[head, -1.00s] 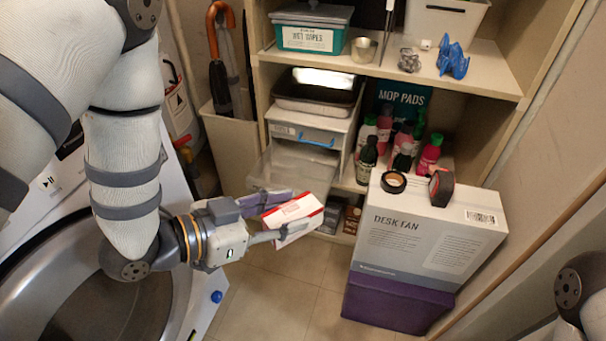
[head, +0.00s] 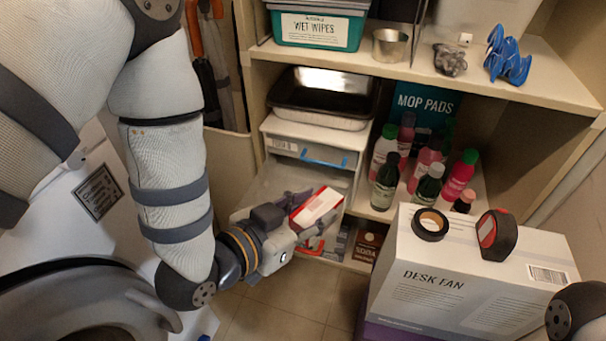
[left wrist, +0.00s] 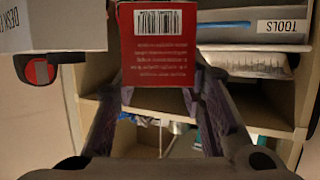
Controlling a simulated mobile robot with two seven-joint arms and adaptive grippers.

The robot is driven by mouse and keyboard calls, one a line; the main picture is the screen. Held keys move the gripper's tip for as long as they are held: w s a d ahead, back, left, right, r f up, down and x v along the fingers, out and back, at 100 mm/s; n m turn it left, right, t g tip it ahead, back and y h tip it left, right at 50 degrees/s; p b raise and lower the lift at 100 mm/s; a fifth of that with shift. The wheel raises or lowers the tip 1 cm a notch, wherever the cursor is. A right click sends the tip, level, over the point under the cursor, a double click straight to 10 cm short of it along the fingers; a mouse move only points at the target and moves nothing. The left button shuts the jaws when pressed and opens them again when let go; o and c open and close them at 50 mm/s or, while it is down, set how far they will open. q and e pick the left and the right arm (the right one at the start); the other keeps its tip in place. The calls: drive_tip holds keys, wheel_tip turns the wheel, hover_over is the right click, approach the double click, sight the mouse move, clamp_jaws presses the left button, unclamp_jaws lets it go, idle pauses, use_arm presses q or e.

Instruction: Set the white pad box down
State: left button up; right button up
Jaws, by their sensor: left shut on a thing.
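The white pad box (head: 317,206), white with red edges, is in my left gripper (head: 308,214) in the head view. The gripper is shut on it and holds it tilted over the front part of the open clear drawer (head: 262,189). I cannot tell whether the box touches the drawer. In the left wrist view, the box's red end (left wrist: 158,60) with a barcode sits between the two fingers (left wrist: 155,112). My right gripper is out of view.
The desk fan box (head: 450,270), with a tape roll (head: 430,224) and a tape measure (head: 497,235) on top, stands to the right. Several bottles (head: 427,185) fill the shelf behind. A metal tray (head: 316,98) sits above the drawer unit.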

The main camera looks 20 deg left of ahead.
use_arm(q)
drive_tip(key=w+a+f+b, duration=0.1)
drive_tip(key=w+a+f, duration=0.1)
drive_tip(key=w+f, duration=0.1)
drive_tip(key=w+a+f+b, duration=0.2)
drive_tip(key=w+a+f, duration=0.1)
drive_tip(key=w, duration=0.1)
drive_tip(key=w+a+f+b, duration=0.1)
drive_tip(key=w+a+f, duration=0.1)
drive_tip(key=w+f, duration=0.1)
drive_tip(key=shift+w+a+f, duration=0.15)
drive_tip(key=shift+w+f, duration=0.05)
drive_tip(key=shift+w, duration=0.45)
drive_tip(key=shift+w+a+f+b, duration=0.15)
drive_tip(key=shift+f+b, duration=0.2)
drive_tip(key=shift+f, duration=0.5)
drive_tip(key=shift+w+f+b, duration=0.1)
drive_tip(key=shift+f+b, duration=0.25)
drive_tip(key=shift+f, duration=0.5)
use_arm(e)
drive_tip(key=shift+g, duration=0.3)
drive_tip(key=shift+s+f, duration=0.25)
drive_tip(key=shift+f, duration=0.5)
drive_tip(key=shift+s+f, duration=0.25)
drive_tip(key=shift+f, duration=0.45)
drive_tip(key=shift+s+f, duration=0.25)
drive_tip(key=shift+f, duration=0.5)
